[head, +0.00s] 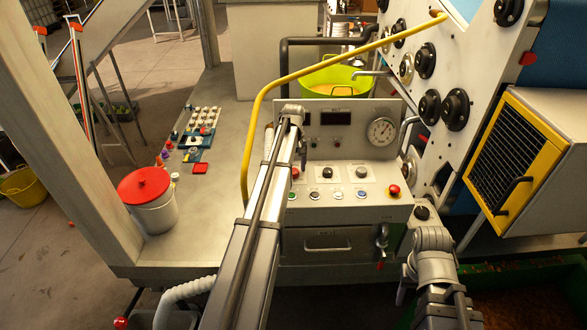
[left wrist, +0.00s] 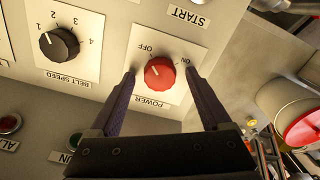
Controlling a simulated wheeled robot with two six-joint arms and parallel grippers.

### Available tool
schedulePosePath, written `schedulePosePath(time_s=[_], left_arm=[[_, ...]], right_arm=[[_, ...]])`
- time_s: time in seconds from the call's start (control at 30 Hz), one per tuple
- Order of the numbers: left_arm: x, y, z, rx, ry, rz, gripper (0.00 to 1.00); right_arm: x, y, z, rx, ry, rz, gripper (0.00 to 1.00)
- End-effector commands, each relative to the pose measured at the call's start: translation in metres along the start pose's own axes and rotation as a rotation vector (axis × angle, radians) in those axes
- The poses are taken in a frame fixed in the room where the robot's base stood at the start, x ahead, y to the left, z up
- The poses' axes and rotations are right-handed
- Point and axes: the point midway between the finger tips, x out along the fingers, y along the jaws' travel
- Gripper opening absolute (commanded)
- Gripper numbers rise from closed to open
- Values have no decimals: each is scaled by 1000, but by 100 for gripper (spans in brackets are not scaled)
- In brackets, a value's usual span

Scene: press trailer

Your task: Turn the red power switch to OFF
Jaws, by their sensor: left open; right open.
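The red power switch (left wrist: 160,73) is a round knob on a pale plate labelled POWER, OFF and ON; lettering appears upside down in the left wrist view. A pale mark shows on the knob, but I cannot tell its setting surely. My left gripper (left wrist: 160,80) is open, one finger on each side of the knob; contact is unclear. In the head view my left gripper (head: 303,152) is at the console front beside the red knob (head: 295,173), partly hidden by my arm. My right gripper (head: 403,288) hangs low at right, away from the switch, mostly hidden by its arm.
The belt speed knob (left wrist: 59,44) is beside the power plate. A red emergency button (head: 394,190) and several small buttons sit along the console (head: 345,150). A yellow rail (head: 258,100) curves around its left. A lidded bucket (head: 150,210) stands left.

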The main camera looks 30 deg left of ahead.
Motion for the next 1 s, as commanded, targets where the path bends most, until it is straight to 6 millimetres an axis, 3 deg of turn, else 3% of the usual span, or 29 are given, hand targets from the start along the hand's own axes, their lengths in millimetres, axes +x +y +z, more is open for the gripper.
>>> schedulePosePath(time_s=[0.63,1.0], left_arm=[[-71,0,0,0,0,0,82],[-76,0,0,0,0,0,82]], right_arm=[[-71,6,4,4,-2,-1,50],[-76,7,5,3,-2,-1,50]])
